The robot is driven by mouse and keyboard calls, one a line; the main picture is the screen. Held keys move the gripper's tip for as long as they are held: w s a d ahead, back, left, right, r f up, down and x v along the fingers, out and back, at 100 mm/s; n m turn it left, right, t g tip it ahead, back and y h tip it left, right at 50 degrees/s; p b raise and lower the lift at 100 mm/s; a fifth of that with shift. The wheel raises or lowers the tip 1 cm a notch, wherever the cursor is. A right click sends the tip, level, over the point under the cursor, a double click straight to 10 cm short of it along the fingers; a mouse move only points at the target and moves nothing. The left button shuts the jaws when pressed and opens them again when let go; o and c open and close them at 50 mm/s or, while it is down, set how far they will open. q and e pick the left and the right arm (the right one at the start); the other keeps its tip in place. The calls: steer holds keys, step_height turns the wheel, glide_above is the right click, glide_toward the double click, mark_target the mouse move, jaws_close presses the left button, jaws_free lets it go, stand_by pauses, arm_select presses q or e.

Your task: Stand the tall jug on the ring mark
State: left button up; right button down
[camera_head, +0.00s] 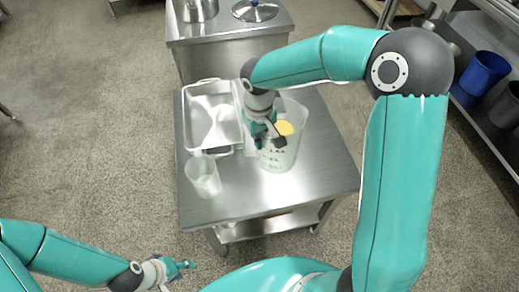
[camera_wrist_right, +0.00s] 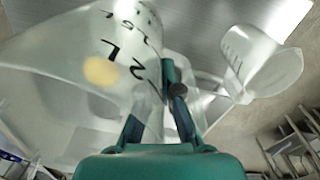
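The tall jug (camera_head: 283,155) is clear with dark volume marks. It appears upright at the right of the steel table; whether it touches the top is unclear. My right gripper (camera_head: 270,140) is at its wall, overlapping it in the head view. In the wrist view, the jug (camera_wrist_right: 85,35) fills the upper left, and its wall reaches between the fingers of my right gripper (camera_wrist_right: 160,105); their closure is unclear. A yellow patch (camera_head: 284,128) shows within the jug's outline; I cannot tell what it is. No ring mark can be made out. My left gripper (camera_head: 178,268) is away from the table, low left.
A smaller clear jug (camera_head: 203,178) stands at the left of the steel table (camera_head: 240,205). A metal tray (camera_head: 212,100) lies behind it. Another steel unit (camera_head: 225,30) stands beyond. A shelf with a blue bucket (camera_head: 484,72) is at the right. The table's front is clear.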

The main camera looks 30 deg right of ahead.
steer(key=shift+f, duration=2.35)
steer(key=c, duration=1.3)
jaws_free()
steer(key=shift+f, duration=0.1)
